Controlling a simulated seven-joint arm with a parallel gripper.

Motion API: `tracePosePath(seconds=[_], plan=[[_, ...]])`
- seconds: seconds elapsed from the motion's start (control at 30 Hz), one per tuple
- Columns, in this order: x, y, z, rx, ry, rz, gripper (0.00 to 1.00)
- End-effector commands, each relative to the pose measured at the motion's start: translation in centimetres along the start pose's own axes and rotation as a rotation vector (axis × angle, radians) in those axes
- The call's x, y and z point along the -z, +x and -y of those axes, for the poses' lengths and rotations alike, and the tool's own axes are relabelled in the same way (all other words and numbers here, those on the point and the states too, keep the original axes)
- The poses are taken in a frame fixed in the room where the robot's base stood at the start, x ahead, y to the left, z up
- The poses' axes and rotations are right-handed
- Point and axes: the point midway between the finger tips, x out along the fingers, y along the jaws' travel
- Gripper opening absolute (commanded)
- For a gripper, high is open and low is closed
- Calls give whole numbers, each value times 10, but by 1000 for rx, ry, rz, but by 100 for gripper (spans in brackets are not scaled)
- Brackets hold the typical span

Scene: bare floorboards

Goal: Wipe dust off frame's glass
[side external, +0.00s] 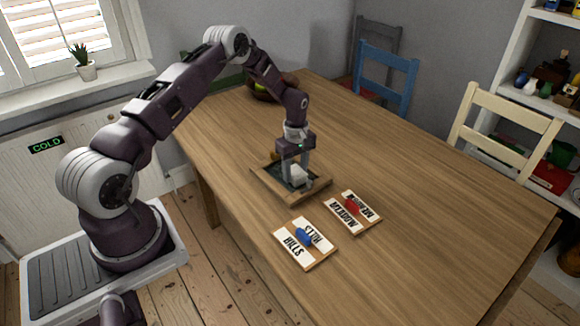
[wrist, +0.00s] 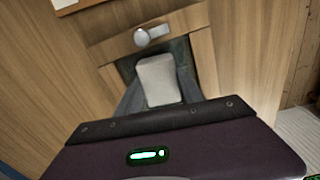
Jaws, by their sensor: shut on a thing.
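The wooden picture frame (side external: 311,193) lies flat on the table, its dark glass (side external: 272,178) facing up. It also shows in the wrist view (wrist: 203,66). My gripper (side external: 292,176) points down over the glass and is shut on a pale white block-shaped wiper (side external: 299,174). The wiper (wrist: 159,80) sits between the fingers in the wrist view, over the dark glass. It appears at or very near the glass; contact is not clear. I cannot make out dust. My gripper hides part of the glass.
Two signs lie on the table near the frame: one with a blue marker (side external: 303,236), one with a red marker (side external: 352,207). A fruit bowl (side external: 268,88) stands at the far end. Chairs (side external: 385,75) line the far side. The table's right part is clear.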

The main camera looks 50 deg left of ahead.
Motion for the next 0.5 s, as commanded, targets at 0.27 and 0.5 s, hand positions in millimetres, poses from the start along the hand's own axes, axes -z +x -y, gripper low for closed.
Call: tracePosePath(seconds=[0.27, 0.5], plan=[[8, 0, 1, 0, -3, 1, 7], [30, 1, 4, 1, -3, 0, 7]])
